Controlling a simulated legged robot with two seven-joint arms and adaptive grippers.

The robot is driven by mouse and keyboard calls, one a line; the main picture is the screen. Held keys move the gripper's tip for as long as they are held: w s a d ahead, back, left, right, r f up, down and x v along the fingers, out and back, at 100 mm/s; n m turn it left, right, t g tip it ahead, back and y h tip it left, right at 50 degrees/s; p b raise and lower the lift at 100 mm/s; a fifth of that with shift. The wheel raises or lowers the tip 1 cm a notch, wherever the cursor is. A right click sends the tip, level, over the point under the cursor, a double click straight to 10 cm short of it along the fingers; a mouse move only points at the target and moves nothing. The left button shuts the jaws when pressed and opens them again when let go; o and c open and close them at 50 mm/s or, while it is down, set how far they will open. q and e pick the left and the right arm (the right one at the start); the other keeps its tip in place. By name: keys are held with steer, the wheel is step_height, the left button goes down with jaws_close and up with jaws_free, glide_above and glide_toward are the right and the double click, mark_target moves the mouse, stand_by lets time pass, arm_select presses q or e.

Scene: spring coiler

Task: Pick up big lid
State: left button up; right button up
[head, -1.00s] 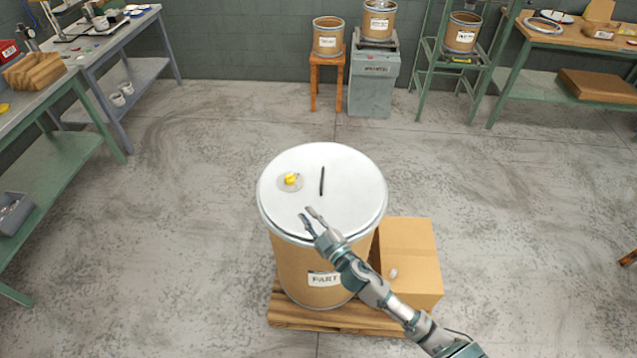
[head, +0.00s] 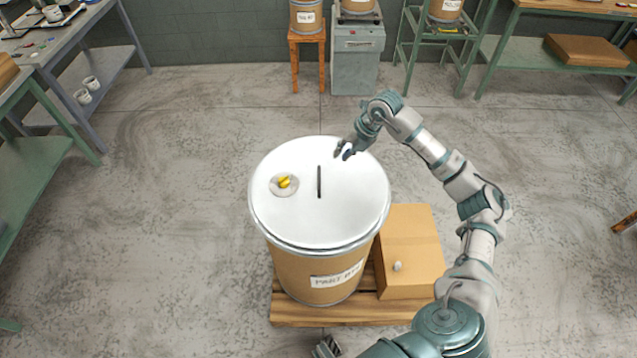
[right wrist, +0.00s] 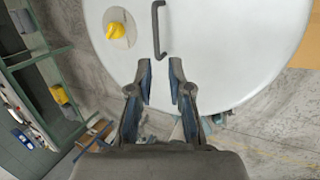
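The big lid (head: 300,217) is a white round disc lying on top of a tall brown drum (head: 305,277). A thin dark bar handle (head: 319,181) stands on the lid's middle, and a yellow knob (head: 284,182) on a grey disc sits left of it. My right gripper (head: 343,152) is at the lid's far right edge, apart from the handle. In the right wrist view the gripper (right wrist: 160,82) is open and empty, with the handle (right wrist: 158,29) just beyond its fingertips. A small part of my left gripper (head: 326,348) shows at the bottom edge; its fingers are unclear.
The drum stands on a wooden pallet (head: 300,313) beside a cardboard box (head: 412,250). Green benches stand at the left (head: 40,190) and far right. A stool (head: 307,62) and a grey cabinet (head: 357,60) carry smaller drums at the back wall.

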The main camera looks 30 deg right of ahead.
glide_toward(319, 176)
steer(key=b+x, duration=0.1)
steer(key=x, duration=0.4)
steer(key=shift+r, duration=0.1)
steer(key=shift+w+f, duration=0.2)
steer(key=shift+f, duration=0.55)
steer(key=x, duration=0.4)
steer(key=shift+s+d+b, duration=0.1)
steer(key=shift+s+b, duration=0.15)
steer(key=shift+b, duration=0.1)
steer(key=shift+w+f, duration=0.15)
steer(key=shift+f, duration=0.2)
arm_select(q)
steer(key=r, duration=0.5)
steer(key=shift+w+a, duration=0.15)
steer(key=shift+a, duration=0.1)
arm_select(e)
steer(key=shift+a+r, duration=0.1)
steer(key=shift+a, duration=0.25)
jaws_close()
arm_select(q)
steer(key=shift+a+f, duration=0.1)
arm_select(e)
steer(key=shift+d+r, duration=0.1)
